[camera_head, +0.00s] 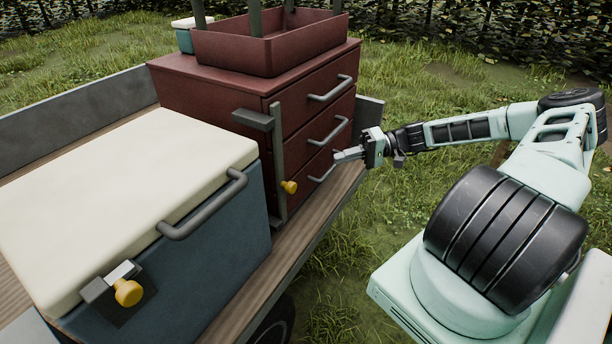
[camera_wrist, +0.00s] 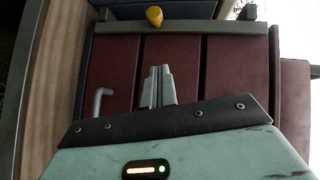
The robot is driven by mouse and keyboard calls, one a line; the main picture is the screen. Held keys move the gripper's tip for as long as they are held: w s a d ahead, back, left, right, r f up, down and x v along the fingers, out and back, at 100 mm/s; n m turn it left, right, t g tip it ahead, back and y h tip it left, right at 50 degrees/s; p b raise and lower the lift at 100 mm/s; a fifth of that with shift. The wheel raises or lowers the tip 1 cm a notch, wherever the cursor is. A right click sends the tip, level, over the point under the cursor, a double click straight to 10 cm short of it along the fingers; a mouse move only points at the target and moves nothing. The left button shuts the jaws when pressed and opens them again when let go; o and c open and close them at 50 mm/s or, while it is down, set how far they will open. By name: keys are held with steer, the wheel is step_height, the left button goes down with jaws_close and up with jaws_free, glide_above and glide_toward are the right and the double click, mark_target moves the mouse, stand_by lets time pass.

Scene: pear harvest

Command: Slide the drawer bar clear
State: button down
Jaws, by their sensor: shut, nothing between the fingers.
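The drawer bar (camera_head: 278,155) is a grey upright strip along the left edge of the dark red cabinet (camera_head: 215,85), across the ends of its drawer fronts. A yellow knob (camera_head: 289,187) sits low on it. In the wrist view the bar (camera_wrist: 200,27) runs across the top of the picture, with its yellow knob (camera_wrist: 154,16) above it. My gripper (camera_head: 338,156) is shut and empty in front of the lower drawers, to the right of the bar and apart from it. Its closed fingers (camera_wrist: 160,72) point toward the bar in the wrist view.
Bar handles (camera_head: 330,90) stick out from the drawers; the lowest handle (camera_wrist: 98,105) is close beside my fingers. A blue cooler (camera_head: 215,245) with a cream lid and yellow-knobbed latch (camera_head: 127,292) stands left on the wooden cart bed (camera_head: 310,225). Grass lies open beyond the cart's edge.

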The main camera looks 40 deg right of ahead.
mark_target(294, 186)
steer(key=s+a+p+x, duration=0.1)
steer(key=s+p+x, duration=0.1)
steer(key=x, duration=0.9)
steer(key=shift+s+a+f, duration=0.2)
steer(key=shift+a, duration=0.05)
steer(key=shift+a+p, duration=0.1)
steer(key=shift+p, duration=0.2)
steer(key=shift+s+a, duration=0.3)
steer(key=shift+a, duration=0.5)
steer(key=shift+s+a, duration=0.35)
steer(key=shift+a, duration=0.45)
